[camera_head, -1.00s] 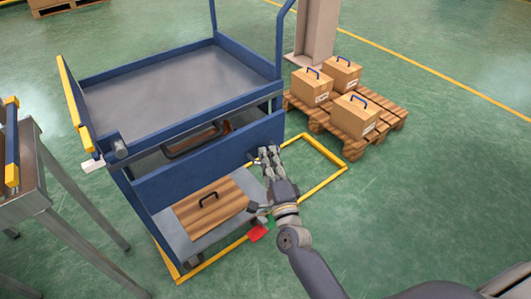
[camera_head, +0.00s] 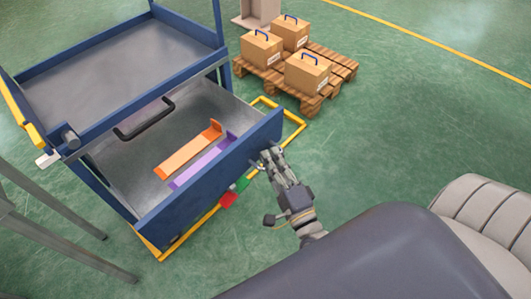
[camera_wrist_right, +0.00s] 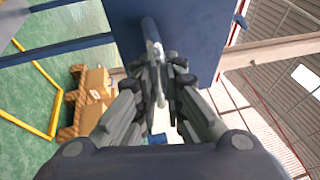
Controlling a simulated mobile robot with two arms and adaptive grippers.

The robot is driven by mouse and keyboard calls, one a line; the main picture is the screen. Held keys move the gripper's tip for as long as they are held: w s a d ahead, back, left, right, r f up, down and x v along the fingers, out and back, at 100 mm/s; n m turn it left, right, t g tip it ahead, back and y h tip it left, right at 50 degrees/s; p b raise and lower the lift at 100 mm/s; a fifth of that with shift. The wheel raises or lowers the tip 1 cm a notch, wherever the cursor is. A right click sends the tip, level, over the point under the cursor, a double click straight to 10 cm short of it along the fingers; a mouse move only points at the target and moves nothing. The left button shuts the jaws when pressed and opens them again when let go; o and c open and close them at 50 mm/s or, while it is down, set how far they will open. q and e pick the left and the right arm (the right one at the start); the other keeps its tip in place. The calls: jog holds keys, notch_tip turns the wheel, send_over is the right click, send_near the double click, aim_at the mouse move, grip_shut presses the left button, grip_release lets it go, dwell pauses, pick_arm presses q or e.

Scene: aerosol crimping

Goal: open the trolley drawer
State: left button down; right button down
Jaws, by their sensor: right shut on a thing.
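The blue trolley (camera_head: 122,72) stands at the left in the head view. Its drawer (camera_head: 207,178) is pulled well out, with the blue front panel toward me. Inside the drawer lie an orange piece (camera_head: 188,152) and a purple piece (camera_head: 204,160). My right gripper (camera_head: 270,155) is at the right part of the drawer front. In the right wrist view its fingers (camera_wrist_right: 158,75) are shut on the bar-shaped drawer handle (camera_wrist_right: 151,33), which stands off the blue panel. My left gripper is not in view.
A pallet (camera_head: 335,66) with cartons (camera_head: 307,72) stands behind on the right. A yellow floor frame (camera_head: 290,130) surrounds the trolley. A metal stand (camera_head: 60,238) is at the lower left. Green floor (camera_head: 420,120) on the right is clear.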

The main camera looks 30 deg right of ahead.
jog(key=shift+s, duration=0.1)
jog(key=c, duration=1.7)
grip_release()
jog(key=shift+o, duration=0.2)
jog(key=shift+s, duration=0.1)
jog(key=s+f, duration=0.2)
jog(key=s, duration=0.9)
jog(key=shift+s+a, duration=0.25)
jog(key=shift+s, duration=0.05)
